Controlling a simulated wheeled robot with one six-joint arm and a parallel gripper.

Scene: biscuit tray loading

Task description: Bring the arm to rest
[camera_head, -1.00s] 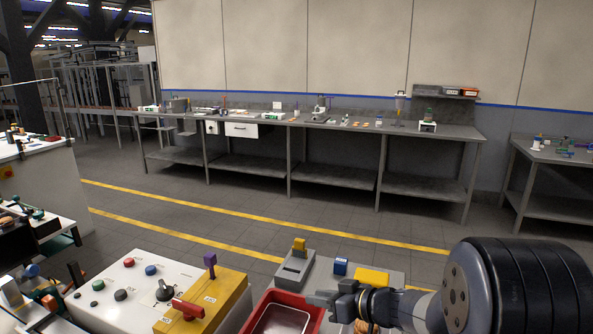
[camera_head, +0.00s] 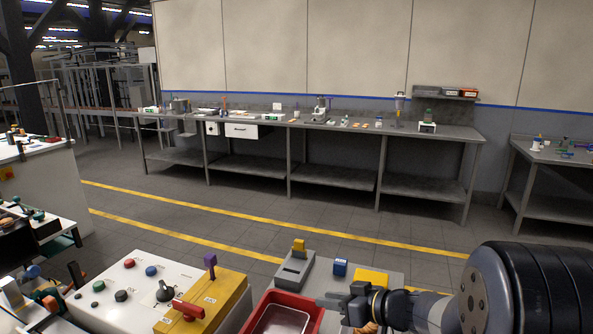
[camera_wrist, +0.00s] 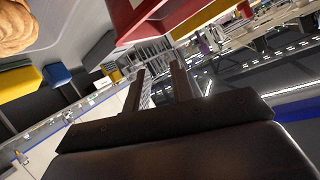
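My gripper (camera_head: 322,302) is at the bottom of the head view, above the red tray's right edge. In the wrist view my gripper (camera_wrist: 157,68) has its two dark fingers apart with nothing held between them. The red tray (camera_head: 314,313) has a pale inside and is partly cut off by the frame. A brown biscuit-like thing (camera_wrist: 14,28) lies at the top left of the wrist view; a bit of it (camera_head: 369,328) shows below my wrist in the head view.
Beside the tray are a grey device with a yellow top (camera_head: 297,262), a blue block (camera_head: 340,267) and a yellow block (camera_head: 371,276). A white control panel (camera_head: 132,286) and a yellow box (camera_head: 216,290) with a red handle stand left. A long workbench is far behind open floor.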

